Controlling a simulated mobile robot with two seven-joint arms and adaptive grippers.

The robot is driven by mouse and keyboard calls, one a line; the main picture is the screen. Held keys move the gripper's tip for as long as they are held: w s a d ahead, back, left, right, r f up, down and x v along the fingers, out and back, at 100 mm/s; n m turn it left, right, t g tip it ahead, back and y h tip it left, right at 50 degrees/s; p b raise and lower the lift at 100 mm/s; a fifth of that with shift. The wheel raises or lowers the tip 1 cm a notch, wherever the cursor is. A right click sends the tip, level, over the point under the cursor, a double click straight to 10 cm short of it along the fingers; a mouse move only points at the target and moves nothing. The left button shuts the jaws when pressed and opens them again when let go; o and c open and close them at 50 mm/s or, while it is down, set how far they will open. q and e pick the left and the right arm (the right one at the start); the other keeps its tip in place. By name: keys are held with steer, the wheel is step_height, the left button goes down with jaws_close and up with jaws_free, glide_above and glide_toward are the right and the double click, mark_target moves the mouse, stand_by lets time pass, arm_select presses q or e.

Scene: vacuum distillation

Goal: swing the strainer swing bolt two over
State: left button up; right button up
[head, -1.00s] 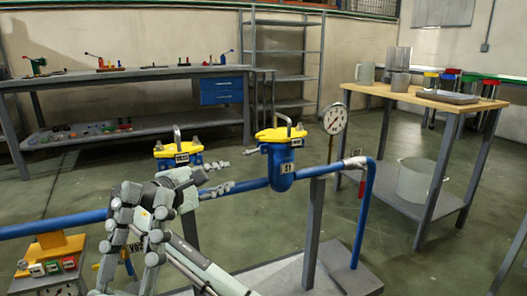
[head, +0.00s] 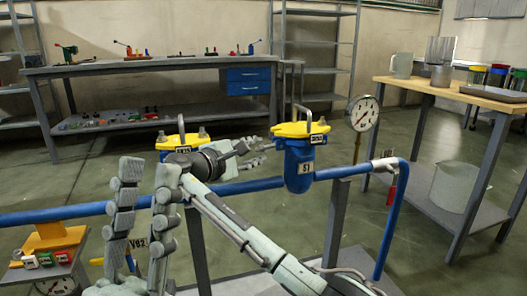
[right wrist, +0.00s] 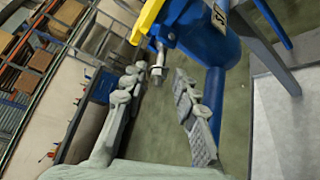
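The strainer (head: 298,168) is a blue pot labelled S1 with a yellow cover (head: 300,129), set in the blue pipe. In the right wrist view its yellow cover (right wrist: 147,20) and blue body (right wrist: 205,35) are at the top. A metal swing bolt with a nut (right wrist: 157,72) hangs beside the cover's edge there. My right gripper (head: 264,150) is at the strainer's left side. In the right wrist view its fingers (right wrist: 158,80) are apart, with the bolt's end between the tips and no clear contact. My left gripper (head: 149,168) points up at the left, fingers apart and empty.
A second yellow-topped blue unit (head: 180,142) stands left of S1, partly behind my right gripper. A pressure gauge (head: 363,113) rises right of the strainer. The blue pipe (head: 395,215) bends down at the right. A wooden-topped table (head: 450,90) stands further right.

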mark_target(260, 149)
steer(key=shift+x, duration=1.95)
jaws_close()
